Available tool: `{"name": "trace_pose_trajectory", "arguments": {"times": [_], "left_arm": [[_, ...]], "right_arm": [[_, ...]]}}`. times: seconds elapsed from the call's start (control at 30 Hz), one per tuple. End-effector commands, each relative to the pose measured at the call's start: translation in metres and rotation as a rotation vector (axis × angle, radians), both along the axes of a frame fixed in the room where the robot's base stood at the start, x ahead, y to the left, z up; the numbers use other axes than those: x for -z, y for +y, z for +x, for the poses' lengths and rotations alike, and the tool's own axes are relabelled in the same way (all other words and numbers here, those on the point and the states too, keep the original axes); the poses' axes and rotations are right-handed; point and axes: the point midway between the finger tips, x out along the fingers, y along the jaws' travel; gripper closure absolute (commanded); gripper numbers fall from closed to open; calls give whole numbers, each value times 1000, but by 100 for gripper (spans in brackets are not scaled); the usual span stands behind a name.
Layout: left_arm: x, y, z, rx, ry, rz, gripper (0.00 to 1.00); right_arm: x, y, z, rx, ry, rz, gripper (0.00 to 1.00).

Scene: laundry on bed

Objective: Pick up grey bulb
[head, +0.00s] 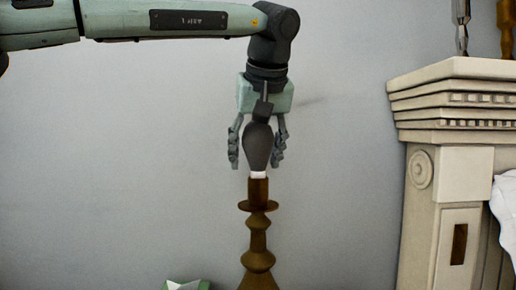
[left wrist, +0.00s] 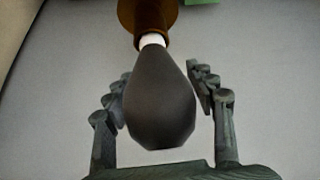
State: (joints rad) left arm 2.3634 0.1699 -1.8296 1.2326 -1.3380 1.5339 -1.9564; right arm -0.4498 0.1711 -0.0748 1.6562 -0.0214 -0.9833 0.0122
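The dark grey bulb (head: 257,147) stands upright with its white base in the top of a brown turned lamp stand (head: 257,243). My left gripper (head: 257,153) points down over the bulb, with one finger on each side of it. In the left wrist view the bulb (left wrist: 160,100) lies between the two fingers of the left gripper (left wrist: 162,92). The fingers are apart, with a gap showing on the right; on the left, the finger looks close to the bulb, and I cannot tell if it touches. My right gripper is not in view.
A carved cream mantel or cabinet (head: 455,140) stands at the right, with a metallic and a brown object on top. A small pale green and white object (head: 187,285) shows at the bottom edge. The grey wall (head: 110,160) fills the left, and the space there is clear.

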Motion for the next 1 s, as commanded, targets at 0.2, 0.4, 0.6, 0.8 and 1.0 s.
{"name": "trace_pose_trajectory", "arguments": {"times": [0.2,0.4,0.6,0.8,1.0], "left_arm": [[0,0,0,0,0,0,75],[0,0,0,0,0,0,83],[0,0,0,0,0,0,84],[-5,0,0,0,-1,-1,85],[-29,0,0,-2,-1,-2,85]], "right_arm": [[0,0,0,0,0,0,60],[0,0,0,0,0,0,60],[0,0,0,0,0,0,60],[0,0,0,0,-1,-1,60],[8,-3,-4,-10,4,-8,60]]}}
